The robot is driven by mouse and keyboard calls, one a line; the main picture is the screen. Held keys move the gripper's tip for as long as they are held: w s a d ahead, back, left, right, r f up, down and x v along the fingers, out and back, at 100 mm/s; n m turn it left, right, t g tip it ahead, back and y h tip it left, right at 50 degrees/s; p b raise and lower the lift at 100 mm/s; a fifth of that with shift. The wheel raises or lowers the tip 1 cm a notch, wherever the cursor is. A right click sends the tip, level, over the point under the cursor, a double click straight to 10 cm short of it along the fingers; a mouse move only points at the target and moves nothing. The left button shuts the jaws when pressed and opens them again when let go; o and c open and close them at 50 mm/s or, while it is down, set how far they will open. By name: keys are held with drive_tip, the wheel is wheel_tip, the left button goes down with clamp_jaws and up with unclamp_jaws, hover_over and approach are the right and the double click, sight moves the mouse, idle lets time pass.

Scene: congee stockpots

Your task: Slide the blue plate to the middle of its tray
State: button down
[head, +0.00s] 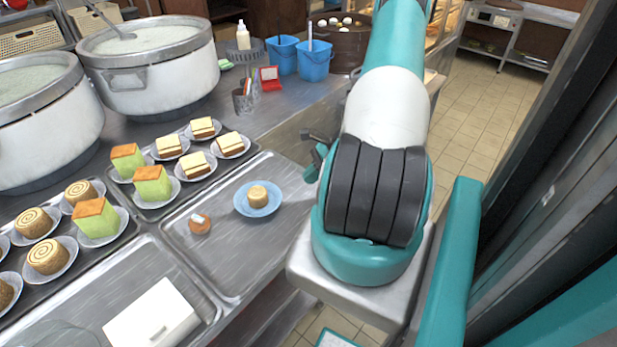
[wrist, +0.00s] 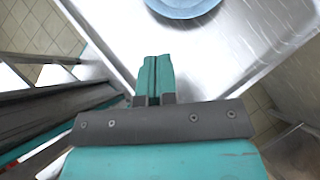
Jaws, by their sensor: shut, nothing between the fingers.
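The blue plate (head: 257,198) lies on a metal tray (head: 235,245), right of the tray's centre, with a small round tan cake (head: 258,196) on it. In the wrist view the blue plate (wrist: 183,8) shows only in part at the top edge, on the bare tray (wrist: 225,50). My gripper (wrist: 154,62) is shut and empty. In the wrist view its fingertips are below the plate and apart from it, near the tray's edge. In the head view my arm hides most of the gripper.
A small round brown item with a white label (head: 200,223) lies on the same tray, left of the plate. Trays of cakes on plates (head: 150,185) stand to the left, with large stockpots (head: 150,65) behind. A white box (head: 152,318) is at front left. Blue buckets (head: 314,62) stand at the back.

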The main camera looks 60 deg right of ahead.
drive_tip(key=c, duration=1.7)
unclamp_jaws()
drive_tip(key=w+a+r+n+g, duration=0.1)
drive_tip(key=w+a+r+n, duration=0.1)
drive_tip(key=r, duration=0.1)
drive_tip(key=w+a+r+n, duration=0.2)
drive_tip(key=w+r+n, duration=0.1)
drive_tip(key=w+a+r+n+g+b, duration=0.1)
drive_tip(key=w+a+r+n, duration=0.1)
drive_tip(key=w+a+r, duration=0.1)
drive_tip(key=shift+w+n+g, duration=0.1)
drive_tip(key=shift+n+g, duration=0.2)
drive_tip(key=w+a+r+n+g+b, duration=0.1)
drive_tip(key=a+r+n, duration=0.5)
drive_tip(key=a, duration=0.3)
drive_tip(key=w+a+r+n+g, duration=0.2)
drive_tip(key=a+r+n, duration=0.35)
drive_tip(key=a, duration=0.25)
drive_tip(key=s+a+r+n, duration=0.3)
drive_tip(key=s+a+n, duration=0.2)
drive_tip(key=a, duration=0.1)
drive_tip(key=s+a+r+n+h+b, duration=0.1)
drive_tip(key=s+a+r+n, duration=0.2)
drive_tip(key=s+a+n, duration=0.1)
drive_tip(key=s+a+r+n+h, duration=0.1)
drive_tip(key=s+a+r+n, duration=0.2)
drive_tip(key=s+a+n, duration=0.2)
drive_tip(key=shift+s+a+n+g, duration=0.3)
drive_tip(key=shift+s+a+n, duration=0.05)
drive_tip(key=shift+s+a, duration=0.95)
